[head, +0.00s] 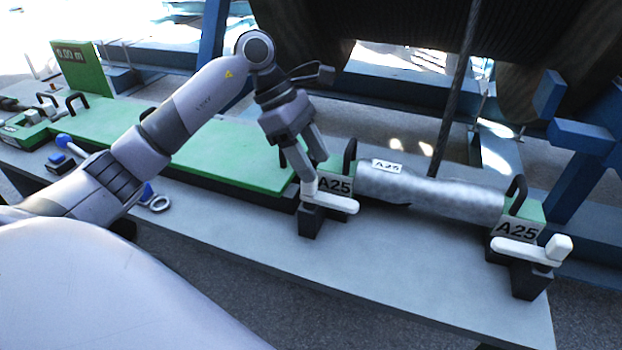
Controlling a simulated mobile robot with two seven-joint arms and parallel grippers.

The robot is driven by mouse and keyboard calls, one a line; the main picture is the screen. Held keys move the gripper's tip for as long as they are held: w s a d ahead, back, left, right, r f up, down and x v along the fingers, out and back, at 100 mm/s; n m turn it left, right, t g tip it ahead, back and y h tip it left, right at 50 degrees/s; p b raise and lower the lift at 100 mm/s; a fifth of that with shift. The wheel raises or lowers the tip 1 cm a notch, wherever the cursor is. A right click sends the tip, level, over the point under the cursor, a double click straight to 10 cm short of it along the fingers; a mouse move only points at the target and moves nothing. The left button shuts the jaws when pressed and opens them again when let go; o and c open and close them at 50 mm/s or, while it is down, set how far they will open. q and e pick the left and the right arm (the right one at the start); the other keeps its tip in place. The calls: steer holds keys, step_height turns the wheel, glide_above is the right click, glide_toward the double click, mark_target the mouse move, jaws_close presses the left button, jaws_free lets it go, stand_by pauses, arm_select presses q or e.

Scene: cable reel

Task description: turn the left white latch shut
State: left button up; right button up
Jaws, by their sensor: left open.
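The left white latch (338,203) sits on a black block below the left A25 plate (336,185). Its white bar lies roughly flat and points to the right. My left gripper (309,172) reaches down from above to the left end of this latch. Its two fingers are apart, with the tips right at that end of the latch. The fingers partly hide that end, and I cannot tell whether they touch it. The right white latch (520,250) sits on its own black block below the right A25 plate (516,230), with an upright knob at its right end. My right gripper is out of view.
A grey wrapped cylinder (430,190) spans between the two A25 ends, with black handles above them. A dark cable (456,90) rises behind it. A green board (215,145) lies to the left. The grey bench (400,265) is clear in front of the latches.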

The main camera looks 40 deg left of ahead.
arm_select(q)
steer(key=shift+y, duration=0.9)
steer(key=f, duration=0.5)
steer(key=shift+w+a+f, duration=0.2)
steer(key=shift+w+a, duration=0.15)
steer(key=shift+a, duration=0.05)
jaws_close()
